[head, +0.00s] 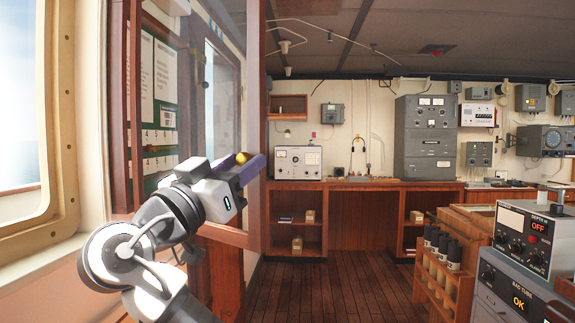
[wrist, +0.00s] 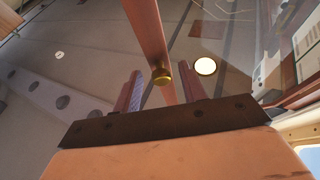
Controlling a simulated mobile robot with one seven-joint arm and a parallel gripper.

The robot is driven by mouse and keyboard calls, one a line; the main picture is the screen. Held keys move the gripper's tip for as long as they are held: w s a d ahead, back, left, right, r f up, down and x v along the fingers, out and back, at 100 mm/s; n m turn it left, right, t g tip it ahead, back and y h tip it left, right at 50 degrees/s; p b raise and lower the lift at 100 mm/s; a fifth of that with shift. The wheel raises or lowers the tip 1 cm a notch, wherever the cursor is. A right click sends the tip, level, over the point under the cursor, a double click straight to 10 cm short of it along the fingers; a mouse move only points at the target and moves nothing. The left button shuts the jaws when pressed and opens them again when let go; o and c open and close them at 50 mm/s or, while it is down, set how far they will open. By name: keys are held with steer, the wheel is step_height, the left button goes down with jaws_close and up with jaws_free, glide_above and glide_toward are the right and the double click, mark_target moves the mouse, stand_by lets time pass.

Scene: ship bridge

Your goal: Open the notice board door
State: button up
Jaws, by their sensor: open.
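The notice board (head: 162,75) is on the left in the head view, with papers on a green backing. Its glazed, wood-framed door (head: 256,90) appears to stand out at an angle from the board; its stile also shows in the wrist view (wrist: 146,30). A round brass knob (head: 242,158) sits on this stile. My gripper (head: 249,168) is at the knob, its fingers open. In the wrist view the knob (wrist: 161,75) lies between the two fingertips (wrist: 160,88), with gaps visible on both sides. My arm hides part of the door's lower frame.
A window (head: 40,110) is close on the left. A wooden counter (head: 365,185) with equipment runs along the back. A console (head: 520,260) and a wooden rack (head: 440,270) stand at the right. The plank floor (head: 345,270) between is clear.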

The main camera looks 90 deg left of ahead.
steer(key=b+v, duration=0.3)
steer(key=v, duration=0.9)
steer(key=shift+d, duration=0.15)
steer(key=shift+s, duration=0.1)
